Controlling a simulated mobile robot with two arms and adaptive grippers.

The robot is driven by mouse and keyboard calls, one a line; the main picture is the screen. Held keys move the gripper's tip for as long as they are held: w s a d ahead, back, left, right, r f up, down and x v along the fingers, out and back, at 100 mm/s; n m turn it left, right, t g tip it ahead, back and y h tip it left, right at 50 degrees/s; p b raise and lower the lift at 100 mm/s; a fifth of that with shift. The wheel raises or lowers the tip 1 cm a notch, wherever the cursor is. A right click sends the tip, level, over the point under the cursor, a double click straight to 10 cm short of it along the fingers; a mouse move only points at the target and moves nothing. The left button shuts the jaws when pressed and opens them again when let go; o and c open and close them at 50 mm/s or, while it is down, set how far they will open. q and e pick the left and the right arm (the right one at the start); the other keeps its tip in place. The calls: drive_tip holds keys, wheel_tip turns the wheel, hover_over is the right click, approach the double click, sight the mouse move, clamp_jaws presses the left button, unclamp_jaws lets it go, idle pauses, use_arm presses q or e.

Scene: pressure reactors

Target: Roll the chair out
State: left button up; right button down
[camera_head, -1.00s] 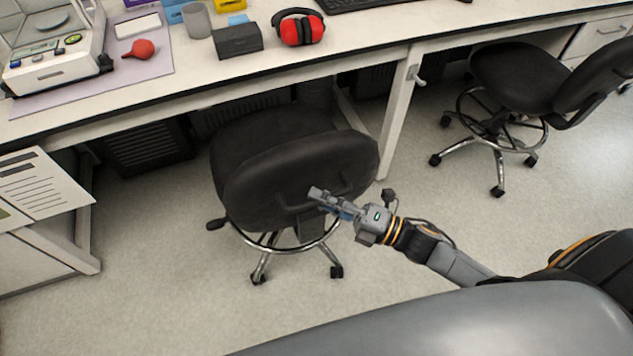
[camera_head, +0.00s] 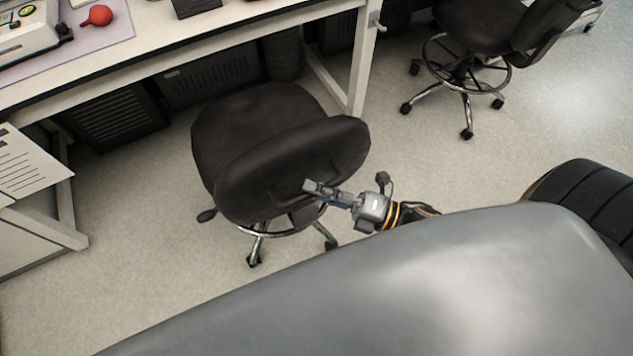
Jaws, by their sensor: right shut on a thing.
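The black chair (camera_head: 300,160) stands on the floor in front of the bench, its backrest toward me. Its seat (camera_head: 255,118) shows beyond the backrest, now mostly clear of the bench top. My right gripper (camera_head: 318,190) is at the rear of the backrest, shut on the handle there, which the fingers partly cover. My left gripper is not in view.
The white bench (camera_head: 200,48) runs across the back, with a leg (camera_head: 362,68) to the right of the chair. A second black chair (camera_head: 465,75) stands at upper right. The floor between the chairs is clear.

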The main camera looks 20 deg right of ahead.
drive_tip(key=shift+f, duration=0.1)
drive_tip(key=c, duration=1.3)
unclamp_jaws()
drive_tip(key=v, duration=1.2)
